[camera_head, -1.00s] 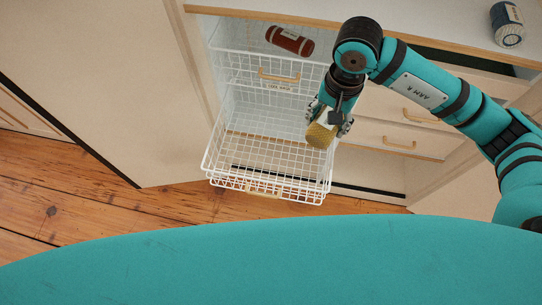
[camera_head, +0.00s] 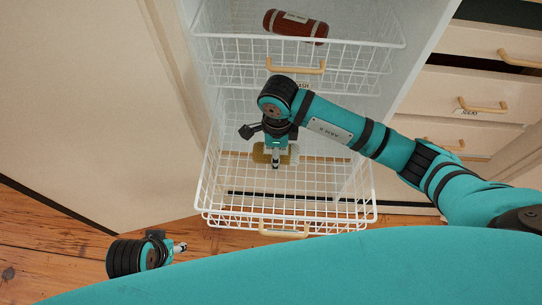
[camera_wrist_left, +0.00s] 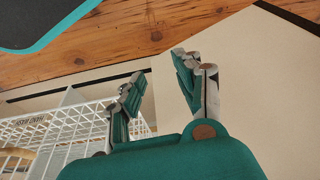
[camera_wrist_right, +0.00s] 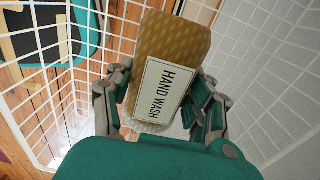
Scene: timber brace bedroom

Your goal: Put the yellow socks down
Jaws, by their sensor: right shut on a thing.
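The yellow socks (camera_head: 261,154) are a rolled, patterned bundle with a white label reading HAND WASH, clear in the right wrist view (camera_wrist_right: 173,60). My right gripper (camera_head: 276,159) is shut on them, with a finger on each side of the bundle (camera_wrist_right: 167,88). It holds them within the outline of the pulled-out lower white wire basket (camera_head: 335,212). I cannot tell whether they touch its floor. My left gripper (camera_head: 180,247) is low at the left, outside the basket. Its fingers (camera_wrist_left: 158,68) are apart and empty in the left wrist view.
An upper wire basket (camera_head: 385,43) holds a dark red labelled roll (camera_head: 295,26). Wooden drawers (camera_head: 470,85) stand at the right and a pale panel (camera_head: 90,110) at the left. Wire walls surround the right gripper. The wooden floor (camera_head: 60,240) is clear at the lower left.

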